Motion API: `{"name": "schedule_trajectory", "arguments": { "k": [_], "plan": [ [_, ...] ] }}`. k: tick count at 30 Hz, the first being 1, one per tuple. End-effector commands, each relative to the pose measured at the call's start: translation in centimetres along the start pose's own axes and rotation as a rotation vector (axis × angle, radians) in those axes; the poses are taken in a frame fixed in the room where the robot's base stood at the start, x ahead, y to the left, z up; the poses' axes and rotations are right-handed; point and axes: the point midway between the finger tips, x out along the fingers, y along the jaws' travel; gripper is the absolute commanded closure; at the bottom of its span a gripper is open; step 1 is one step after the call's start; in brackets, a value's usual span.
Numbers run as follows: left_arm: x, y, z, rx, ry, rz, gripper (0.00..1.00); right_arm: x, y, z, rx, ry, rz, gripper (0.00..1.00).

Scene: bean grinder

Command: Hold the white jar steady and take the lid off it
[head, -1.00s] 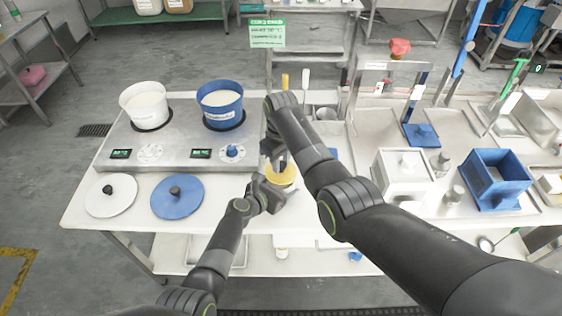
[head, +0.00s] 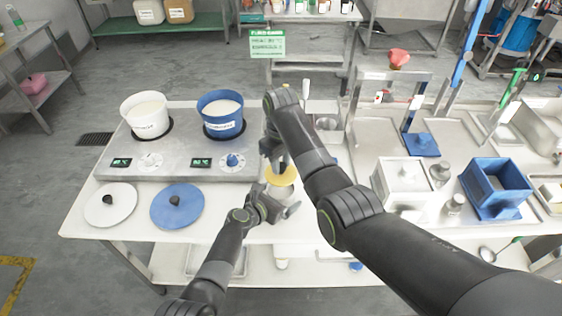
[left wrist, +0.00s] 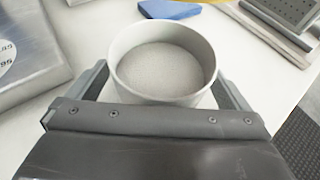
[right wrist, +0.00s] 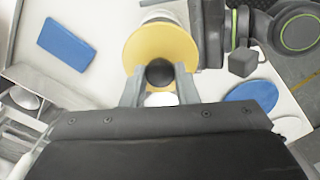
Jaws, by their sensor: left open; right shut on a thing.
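The white jar (left wrist: 165,85) stands uncovered in the left wrist view, with grey powder inside. My left gripper (head: 275,206) is open, with its fingers on either side of the jar. In the head view the jar is mostly hidden by my grippers and the lid. The yellow lid (right wrist: 158,50) has a black knob (right wrist: 160,73). My right gripper (right wrist: 160,88) is shut on this knob and holds the lid off the jar. The lid also shows in the head view (head: 282,176), below my right gripper (head: 274,158).
A hot plate unit (head: 175,158) with a white pot (head: 147,118) and a blue pot (head: 221,115) stands to the left. A white lid (head: 107,210) and a blue lid (head: 172,212) lie before it. A flat blue piece (right wrist: 67,44) lies near the jar.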

Motion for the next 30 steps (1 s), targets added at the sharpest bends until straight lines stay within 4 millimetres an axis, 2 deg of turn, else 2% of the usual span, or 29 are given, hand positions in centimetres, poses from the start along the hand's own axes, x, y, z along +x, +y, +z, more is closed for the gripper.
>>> {"name": "schedule_trajectory", "arguments": {
  "k": [5,13,21,30],
  "plan": [
    [-1.8,0.1,0.2,0.0,0.0,0.002,0.0,-1.1,0.0,0.0,0.0,0.0,0.0,1.0],
    [-6.3,0.1,0.1,0.0,0.002,0.002,0.0,-2.8,0.0,0.0,0.0,0.0,0.0,1.0],
    [-10.1,0.1,0.0,0.0,0.0,0.002,0.0,-3.2,0.0,0.0,0.0,0.0,0.0,1.0],
    [-11.8,0.1,0.0,0.0,0.001,0.001,0.0,-3.4,0.0,0.0,0.0,0.0,0.0,1.0]
  ]
}}
